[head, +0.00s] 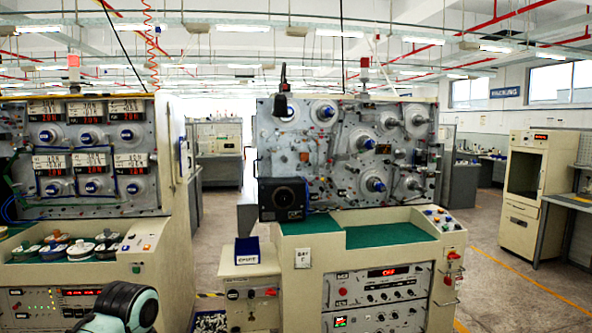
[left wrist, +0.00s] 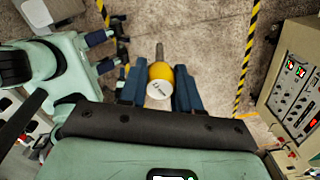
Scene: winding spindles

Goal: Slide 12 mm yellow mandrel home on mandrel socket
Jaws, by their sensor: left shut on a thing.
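My left gripper (left wrist: 159,92) is shut on the yellow mandrel (left wrist: 161,71) in the left wrist view. The mandrel has a yellow body, a white end face with small print towards the camera, and a grey metal shaft pointing away. My left arm shows at the bottom left of the head view, but its gripper is out of that frame. What looks like my right gripper (left wrist: 103,52) is at the left of the wrist view, its fingers apart with nothing seen between them. The winding machine's panel (head: 345,150) carries several spindles; I cannot tell which is the mandrel socket.
A green mat (head: 390,236) covers the machine's ledge. A black boxy unit (head: 283,199) sits at the panel's lower left. A second machine (head: 90,160) stands at left with spools on its shelf. Yellow-black tape (left wrist: 247,50) marks the floor. The aisle at right is clear.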

